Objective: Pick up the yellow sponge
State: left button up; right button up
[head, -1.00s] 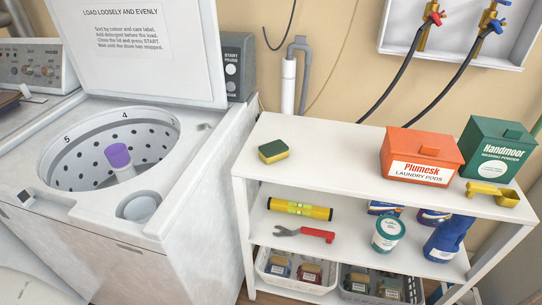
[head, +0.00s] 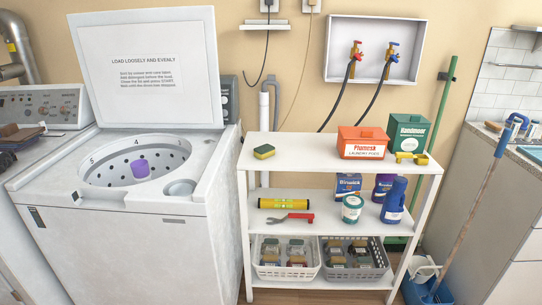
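The yellow sponge (head: 264,151) has a dark green layer and lies on the left part of the white shelf unit's top board (head: 306,158). Nothing touches it and there is clear board around it. Neither of my grippers shows in the head view.
An orange Plumesk box (head: 362,142), a green Handmoor box (head: 408,132) and a yellow scoop (head: 411,158) stand on the top board's right. The open washing machine (head: 130,225) is at left. A mop (head: 474,215) leans at right. Lower shelves hold bottles, tools and baskets.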

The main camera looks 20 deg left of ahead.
aim_at(263, 151)
jog(key=z, duration=0.4)
jog(key=i, duration=1.85)
jog(key=u, duration=0.95)
